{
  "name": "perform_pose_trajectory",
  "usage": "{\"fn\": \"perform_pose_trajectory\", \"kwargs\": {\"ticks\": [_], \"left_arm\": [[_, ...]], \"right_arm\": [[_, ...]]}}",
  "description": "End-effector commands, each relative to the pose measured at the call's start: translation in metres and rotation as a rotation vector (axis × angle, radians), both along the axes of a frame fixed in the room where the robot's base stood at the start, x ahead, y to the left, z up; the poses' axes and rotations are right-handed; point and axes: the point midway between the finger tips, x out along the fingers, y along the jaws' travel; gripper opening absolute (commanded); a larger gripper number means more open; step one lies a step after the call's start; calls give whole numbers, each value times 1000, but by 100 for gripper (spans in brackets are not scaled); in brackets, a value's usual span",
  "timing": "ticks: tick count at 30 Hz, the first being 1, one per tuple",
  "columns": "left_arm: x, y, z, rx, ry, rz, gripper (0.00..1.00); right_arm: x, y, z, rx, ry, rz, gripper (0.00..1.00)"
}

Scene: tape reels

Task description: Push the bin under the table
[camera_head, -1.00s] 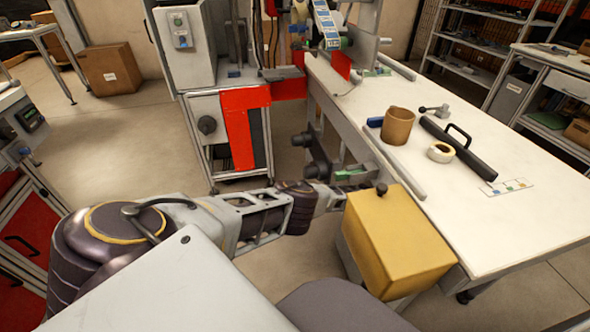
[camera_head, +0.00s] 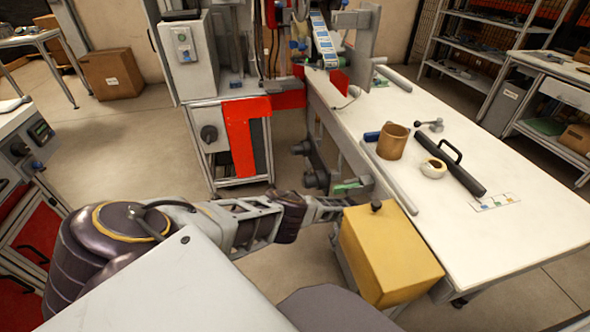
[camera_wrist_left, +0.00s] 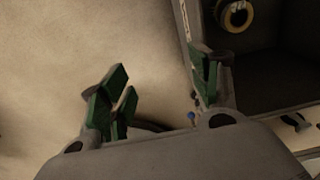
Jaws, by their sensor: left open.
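A yellow box-like bin (camera_head: 395,255) with a dark knob on top and a greyish side below stands at the near left edge of the white table (camera_head: 500,235). My left gripper (camera_head: 345,206) reaches its left far side; the fingertips are hard to make out there. In the left wrist view my left gripper (camera_wrist_left: 160,95) is open, its green-padded fingers apart. One finger is over bare floor. The other overlaps the light rim of a dark open container (camera_wrist_left: 265,75), apparently the bin; I cannot tell whether it touches. A yellow-rimmed roll (camera_wrist_left: 235,15) shows inside. My right gripper is out of view.
On the table are a brown cup (camera_head: 392,142), a tape roll (camera_head: 433,168) and a black handled bar (camera_head: 453,165). A grey machine with a red panel (camera_head: 247,140) stands beyond my left arm.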

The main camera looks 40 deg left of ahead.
Motion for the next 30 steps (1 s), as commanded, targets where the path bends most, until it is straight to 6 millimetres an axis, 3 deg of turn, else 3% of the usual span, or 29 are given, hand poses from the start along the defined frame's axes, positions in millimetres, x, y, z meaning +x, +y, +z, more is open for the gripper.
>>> {"fn": "perform_pose_trajectory", "kwargs": {"ticks": [30], "left_arm": [[-52,34,2,0,2,1,62]], "right_arm": [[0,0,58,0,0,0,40]]}}
